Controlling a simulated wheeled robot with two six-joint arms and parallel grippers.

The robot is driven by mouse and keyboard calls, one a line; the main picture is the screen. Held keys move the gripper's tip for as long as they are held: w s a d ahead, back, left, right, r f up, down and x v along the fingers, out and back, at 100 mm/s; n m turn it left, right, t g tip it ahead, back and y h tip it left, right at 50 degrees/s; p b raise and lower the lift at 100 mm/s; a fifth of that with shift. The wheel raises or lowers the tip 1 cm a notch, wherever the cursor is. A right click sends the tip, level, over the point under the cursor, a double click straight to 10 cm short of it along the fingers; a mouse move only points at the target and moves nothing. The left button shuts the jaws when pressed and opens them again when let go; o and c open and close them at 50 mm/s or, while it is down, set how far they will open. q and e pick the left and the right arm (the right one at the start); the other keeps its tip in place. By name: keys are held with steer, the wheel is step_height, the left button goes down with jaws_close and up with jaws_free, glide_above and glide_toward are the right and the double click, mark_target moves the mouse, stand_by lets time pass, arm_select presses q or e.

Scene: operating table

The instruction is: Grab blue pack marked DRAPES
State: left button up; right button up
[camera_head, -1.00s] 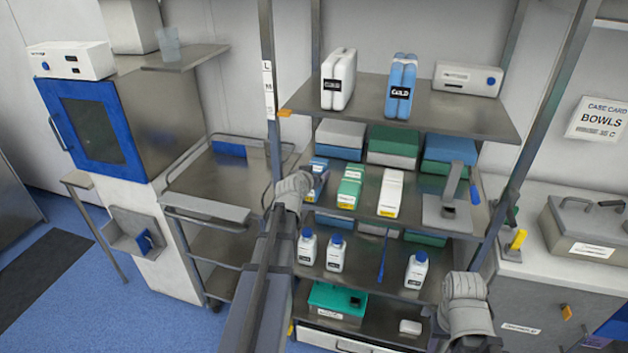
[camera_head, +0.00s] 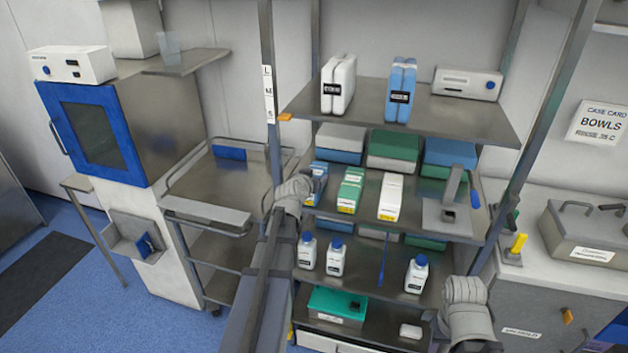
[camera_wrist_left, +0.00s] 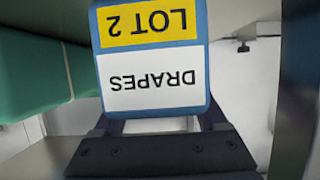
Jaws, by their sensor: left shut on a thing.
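The blue pack marked DRAPES (camera_wrist_left: 152,62) fills the upper middle of the left wrist view. Its label is upside down there, with a yellow LOT 2 band. In the head view the pack (camera_head: 319,181) is at the left end of the middle shelf, partly hidden by my left wrist. My left gripper (camera_wrist_left: 160,125) is shut on the pack, its dark fingers at the near end. In the head view the left gripper (camera_head: 305,188) is at the shelf's left edge. My right wrist shows at the lower right; its jaws cannot be made out.
A green pack (camera_head: 350,190) stands just right of the blue one, then a white pack (camera_head: 390,197). White bottles (camera_head: 307,251) stand on the shelf below. A rack post (camera_head: 270,100) rises close by my left wrist. A steel cart (camera_head: 225,180) is at left.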

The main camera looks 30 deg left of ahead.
arm_select(q)
step_height(320, 180, up, 10)
steer(key=p, duration=1)
